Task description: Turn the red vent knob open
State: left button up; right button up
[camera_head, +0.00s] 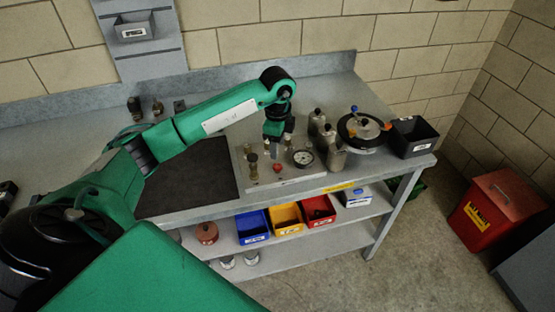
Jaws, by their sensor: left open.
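The red vent knob (278,168) is a small red piece on the light base plate (298,181) of the compressor rack, near its front edge. A round pressure gauge (303,158) stands to its right, and brass fittings (252,165) stand to its left. My left gripper (277,146) is open and points down above and just behind the knob, apart from it as far as I can tell. The fingers are small and dark in this view. My right gripper is not in view.
Grey metal cylinders (336,158) stand right of the gauge, near a round pot with a dark rim (364,131). A black bin (412,137) sits at the bench's right end. A dark mat (190,182) lies left of the plate.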

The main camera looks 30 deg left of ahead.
pick_arm(q)
notch_tip(320, 180, up, 6)
jog(key=shift+r+b, duration=0.15)
jog(key=shift+b, duration=0.3)
